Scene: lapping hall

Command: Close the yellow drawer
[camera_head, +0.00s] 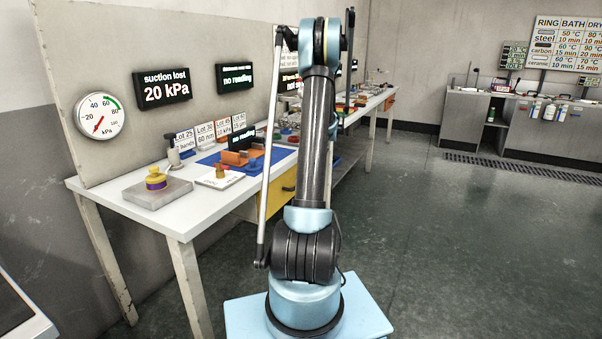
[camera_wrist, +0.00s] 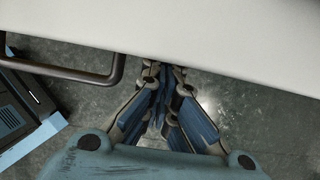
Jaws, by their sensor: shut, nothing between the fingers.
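The yellow drawer (camera_head: 285,188) is under the white workbench top in the head view. Its yellow front with a small dark handle shows just left of my arm, which hides part of it. How far it stands out is hard to tell. My gripper (camera_wrist: 165,76) is in the wrist view with its blue-padded fingers together and nothing between them. The fingertips are close to the edge of a pale surface (camera_wrist: 215,35); contact cannot be told. In the head view the gripper is hidden.
A dark bent bar (camera_wrist: 75,74) lies left of my fingers in the wrist view. The floor (camera_head: 450,240) on the right is clear.

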